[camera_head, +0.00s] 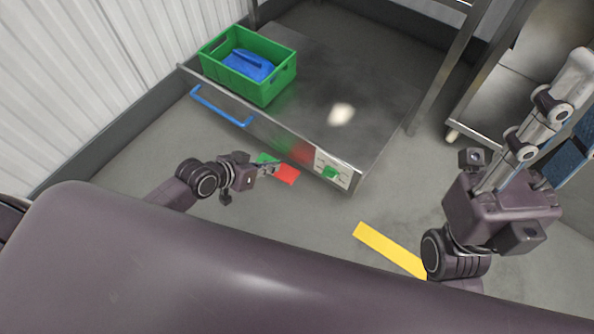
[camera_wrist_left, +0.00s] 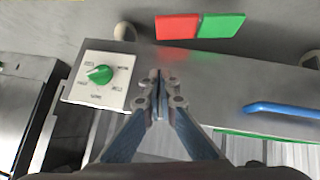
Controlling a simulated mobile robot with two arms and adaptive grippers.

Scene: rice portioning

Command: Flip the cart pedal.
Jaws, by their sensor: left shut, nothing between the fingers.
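The cart pedal has two flat halves side by side, low at the cart's front edge. In the head view the red half (camera_head: 287,175) shows, with the green half (camera_head: 265,159) partly behind my gripper. In the left wrist view the red half (camera_wrist_left: 177,27) and green half (camera_wrist_left: 221,26) show in full. My left gripper (camera_head: 273,168) is shut and empty, in front of the cart near the pedal. In the wrist view its fingertips (camera_wrist_left: 158,80) overlap the cart's front panel, below the pedal in the picture. My right gripper (camera_head: 570,115) is raised at the right; its jaw state is unclear.
The metal cart (camera_head: 375,125) carries a green crate (camera_head: 262,92) with a blue item (camera_head: 248,65). Its front has a blue handle (camera_head: 220,108) and a green dial (camera_head: 331,172). A yellow floor strip (camera_head: 385,247) lies right. A metal rack (camera_head: 500,90) stands right; floor between is clear.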

